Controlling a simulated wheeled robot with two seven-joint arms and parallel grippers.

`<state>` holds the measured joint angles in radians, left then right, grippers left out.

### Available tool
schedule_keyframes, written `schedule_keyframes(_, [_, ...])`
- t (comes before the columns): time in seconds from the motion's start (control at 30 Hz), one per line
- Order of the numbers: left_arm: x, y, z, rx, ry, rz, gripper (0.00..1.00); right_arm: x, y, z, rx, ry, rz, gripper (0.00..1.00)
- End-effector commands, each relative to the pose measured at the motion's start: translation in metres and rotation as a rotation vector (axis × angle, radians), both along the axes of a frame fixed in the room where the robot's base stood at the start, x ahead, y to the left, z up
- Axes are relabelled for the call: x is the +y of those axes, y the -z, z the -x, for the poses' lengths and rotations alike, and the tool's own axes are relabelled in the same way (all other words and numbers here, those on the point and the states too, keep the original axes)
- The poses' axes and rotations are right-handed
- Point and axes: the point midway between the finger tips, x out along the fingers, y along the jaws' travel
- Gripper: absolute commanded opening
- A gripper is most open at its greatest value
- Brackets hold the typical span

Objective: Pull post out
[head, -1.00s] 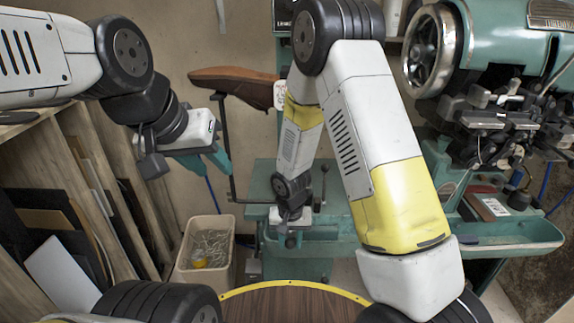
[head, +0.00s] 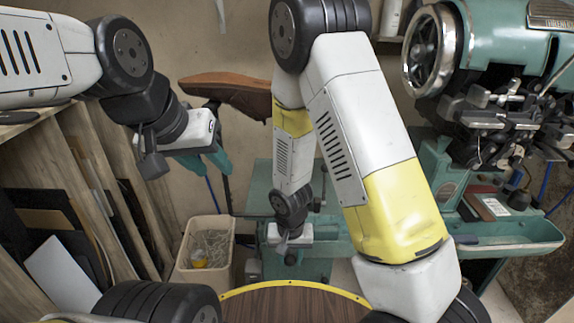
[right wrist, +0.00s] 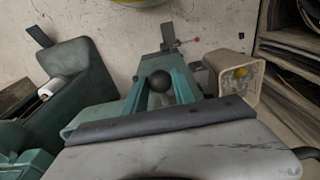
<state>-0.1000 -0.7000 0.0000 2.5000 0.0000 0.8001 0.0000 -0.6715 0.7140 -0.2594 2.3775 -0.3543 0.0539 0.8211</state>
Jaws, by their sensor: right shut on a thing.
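A brown leather shoe (head: 232,93) sits sole up at the back, with a thin dark upright post (head: 226,190) below it. My right gripper (right wrist: 160,84) has its teal fingers on either side of a black ball knob (right wrist: 160,81) and is shut on it. In the head view my right wrist (head: 290,232) is low in front of the teal machine base, and its fingertips and the knob are hidden. I cannot tell how the knob joins the post. My left gripper (head: 212,162) hangs empty and open in front of the post, left of my right arm.
A beige bin (head: 205,247) with light scraps stands left of the machine base. Wooden racks (head: 110,180) with boards line the left side. The green stitcher head (head: 505,40) with its handwheel (head: 432,50) stands at right, above a teal tray (head: 510,236).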

Motion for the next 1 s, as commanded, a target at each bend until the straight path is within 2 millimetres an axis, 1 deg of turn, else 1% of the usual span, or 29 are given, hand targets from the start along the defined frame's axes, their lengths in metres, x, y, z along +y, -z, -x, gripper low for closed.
schedule_keyframes(0.03, [0.0,0.0,0.0,0.0,0.0,0.0,0.36,0.001,0.0,0.004,0.001,-0.003,0.0,0.0])
schedule_keyframes(0.5, [0.0,0.0,0.0,0.0,0.0,0.0,0.36,0.001,0.0,0.031,0.0,-0.003,-0.001,0.0])
schedule_keyframes(0.63, [0.0,0.0,0.0,0.0,0.0,0.0,0.36,0.001,0.0,0.034,0.0,-0.002,-0.001,0.0])
schedule_keyframes(1.0, [0.0,0.0,0.0,0.0,0.0,0.0,0.36,0.0,0.0,0.034,-0.001,-0.001,-0.001,0.0])
